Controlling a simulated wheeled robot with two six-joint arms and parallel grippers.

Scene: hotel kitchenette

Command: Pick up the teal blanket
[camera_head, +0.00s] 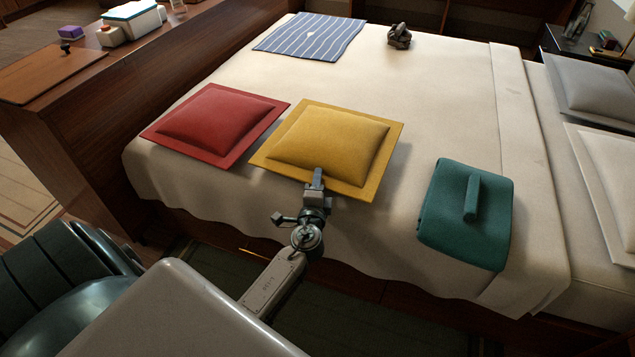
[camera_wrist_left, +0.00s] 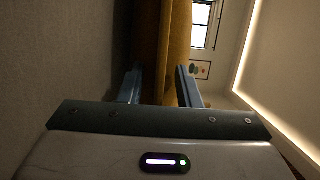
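The teal blanket (camera_head: 449,224) lies folded near the front right of the bed, with a small teal roll or strap standing on its top. My left gripper (camera_head: 318,179) is left of it, at the front edge of the yellow cushion (camera_head: 330,138). In the left wrist view, the two fingers (camera_wrist_left: 159,88) are apart, and the yellow cushion (camera_wrist_left: 176,45) fills the gap between them. The gripper looks shut on the cushion's edge; the lower finger is hidden in the head view. The blanket is not in the wrist view. My right gripper does not show.
A red cushion (camera_head: 217,124) lies left of the yellow one. A striped blue cloth (camera_head: 312,36) and a small dark object (camera_head: 399,36) are at the back of the bed (camera_head: 440,100). Pale pillows (camera_head: 598,86) are at right. A wooden counter (camera_head: 60,72) borders the left.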

